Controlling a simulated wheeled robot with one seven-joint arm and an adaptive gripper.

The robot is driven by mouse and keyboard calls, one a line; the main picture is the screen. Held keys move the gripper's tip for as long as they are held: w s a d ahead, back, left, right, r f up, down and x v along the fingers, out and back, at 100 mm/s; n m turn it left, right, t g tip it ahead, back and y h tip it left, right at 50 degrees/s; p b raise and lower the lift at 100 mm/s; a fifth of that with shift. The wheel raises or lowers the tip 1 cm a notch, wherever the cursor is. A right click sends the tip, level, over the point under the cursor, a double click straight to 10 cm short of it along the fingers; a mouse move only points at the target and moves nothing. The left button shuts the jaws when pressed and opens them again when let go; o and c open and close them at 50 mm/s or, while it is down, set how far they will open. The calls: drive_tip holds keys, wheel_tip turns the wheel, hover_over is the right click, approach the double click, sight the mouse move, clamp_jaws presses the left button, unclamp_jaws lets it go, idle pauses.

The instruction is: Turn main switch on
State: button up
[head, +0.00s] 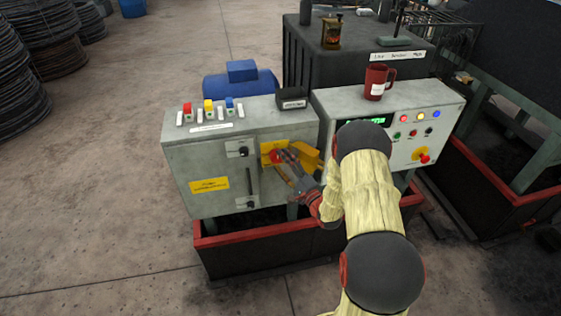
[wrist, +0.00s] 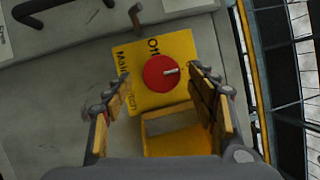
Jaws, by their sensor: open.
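The main switch is a round red knob (wrist: 161,73) with a pale pointer mark, on a yellow plate (wrist: 125,62) lettered "Main Switch" with an "O" marking near the knob. In the head view the knob (head: 277,156) sits on the front of the left grey cabinet (head: 222,155), partly covered by my gripper. My gripper (wrist: 160,80) is open, with one finger on each side of the knob in the wrist view. I cannot tell whether either finger touches it. In the head view my gripper (head: 290,165) comes in from the right.
A yellow box-like part (wrist: 172,130) sits beside the plate, close to my fingers. The left cabinet has a door handle (head: 249,180). A second control box (head: 335,100) with lights and buttons stands to the right, a red mug (head: 377,82) on top. Open floor lies left.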

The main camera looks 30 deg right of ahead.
drive_tip(key=s+d+f, duration=0.1)
drive_tip(key=s, duration=0.9)
drive_tip(key=shift+s+f, duration=0.2)
drive_tip(key=shift+s, duration=0.15)
drive_tip(key=shift+d, duration=0.1)
